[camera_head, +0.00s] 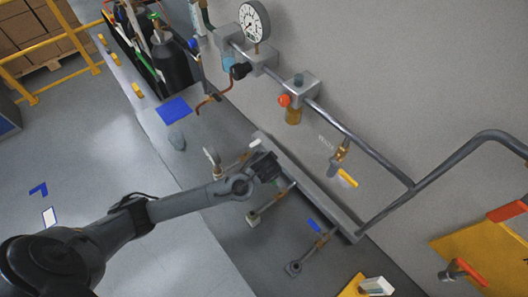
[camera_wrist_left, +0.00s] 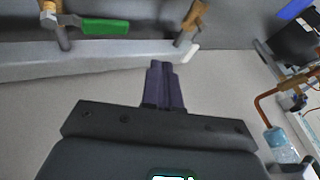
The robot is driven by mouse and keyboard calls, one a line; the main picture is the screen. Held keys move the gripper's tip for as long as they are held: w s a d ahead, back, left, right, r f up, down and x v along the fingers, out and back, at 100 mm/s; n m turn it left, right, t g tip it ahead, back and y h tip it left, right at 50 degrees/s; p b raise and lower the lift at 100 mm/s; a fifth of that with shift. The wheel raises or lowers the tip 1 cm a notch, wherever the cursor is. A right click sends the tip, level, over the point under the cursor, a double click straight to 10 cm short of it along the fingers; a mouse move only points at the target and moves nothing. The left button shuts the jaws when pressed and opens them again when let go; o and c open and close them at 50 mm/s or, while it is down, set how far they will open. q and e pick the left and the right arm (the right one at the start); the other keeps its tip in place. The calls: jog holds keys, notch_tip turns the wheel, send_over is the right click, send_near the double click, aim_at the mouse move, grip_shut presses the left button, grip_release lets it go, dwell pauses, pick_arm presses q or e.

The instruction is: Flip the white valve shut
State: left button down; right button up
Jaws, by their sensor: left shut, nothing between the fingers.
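The white valve handle (camera_head: 255,142) shows just beyond my left gripper (camera_head: 265,162) in the head view. In the left wrist view, the white handle (camera_wrist_left: 192,53) sticks out below a brass valve body (camera_wrist_left: 191,22) on a grey pipe rail. My left gripper (camera_wrist_left: 162,66) is shut and empty there, its fingertips a little to the left of the white handle. I cannot tell whether they touch it. My right gripper is not in view.
A green handle (camera_wrist_left: 105,27) sits left of the white one in the left wrist view. In the head view, a blue handle (camera_head: 314,226) lies farther along, with a yellow handle (camera_head: 348,178) on the upper pipe. A gauge (camera_head: 254,21) and dark cylinders (camera_head: 172,68) stand behind.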

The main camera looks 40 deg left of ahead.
pick_arm(q)
jog(key=shift+w+a+r+t, duration=0.15)
jog(key=shift+w+r+t, duration=0.15)
jog(key=shift+w+r, duration=0.5)
jog(key=shift+f, duration=0.1)
jog(key=w+a+f, duration=0.5)
jog(key=a+f, duration=0.2)
jog(key=f, duration=0.1)
jog(key=shift+w+a, duration=0.25)
jog(key=shift+a, duration=0.1)
